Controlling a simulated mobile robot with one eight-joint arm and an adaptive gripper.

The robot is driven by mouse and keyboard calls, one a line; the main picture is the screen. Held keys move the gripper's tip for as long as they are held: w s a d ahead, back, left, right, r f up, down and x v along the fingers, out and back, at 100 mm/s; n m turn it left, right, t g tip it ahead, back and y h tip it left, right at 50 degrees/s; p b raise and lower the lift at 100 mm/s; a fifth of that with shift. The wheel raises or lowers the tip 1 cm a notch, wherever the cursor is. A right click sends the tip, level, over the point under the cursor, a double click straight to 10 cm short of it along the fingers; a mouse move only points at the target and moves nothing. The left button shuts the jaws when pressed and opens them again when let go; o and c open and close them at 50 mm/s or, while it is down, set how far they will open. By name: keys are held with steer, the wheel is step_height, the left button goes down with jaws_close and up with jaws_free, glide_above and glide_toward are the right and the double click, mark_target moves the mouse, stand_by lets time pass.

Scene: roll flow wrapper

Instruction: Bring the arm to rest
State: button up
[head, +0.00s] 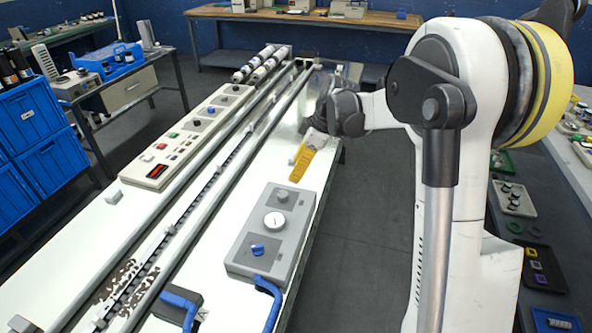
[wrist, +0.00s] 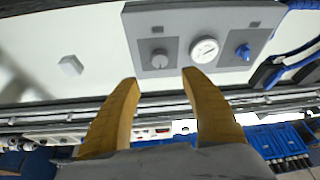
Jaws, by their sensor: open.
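My gripper (head: 301,163) is above the right edge of the long white machine table (head: 215,220), at the end of my bent arm. Its yellow fingers show in the wrist view (wrist: 158,82), spread apart with nothing between them. Beyond the fingertips in the wrist view is a grey control box (wrist: 195,67) with a grey knob (wrist: 159,59), a round white dial (wrist: 205,49) and a blue knob (wrist: 243,52). In the head view the same box (head: 240,258) sits nearer than my gripper, apart from it.
A long control panel (head: 155,168) with buttons and a red display lies left of the conveyor rails (head: 215,180). Blue handles (head: 180,302) lie at the near end. Blue crates (head: 40,165) stand at the left, a wooden bench (head: 300,17) at the back. Grey floor (head: 375,240) is clear right of the table.

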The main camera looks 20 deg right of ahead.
steer(key=s+a+r+m+t+h, duration=0.1)
steer(key=s+m, duration=0.3)
steer(key=s, duration=0.5)
steer(key=s+a+r+m+t+h, duration=0.1)
steer(key=s+r+m, duration=0.3)
steer(key=s, duration=0.5)
steer(key=s+a+r+m+t+h, duration=0.2)
steer(key=s+m+t, duration=0.1)
steer(key=s, duration=0.6)
steer(key=shift+s+r+m, duration=0.15)
steer(key=shift+s+m, duration=0.15)
steer(key=shift+m, duration=0.4)
steer(key=shift+c, duration=0.5)
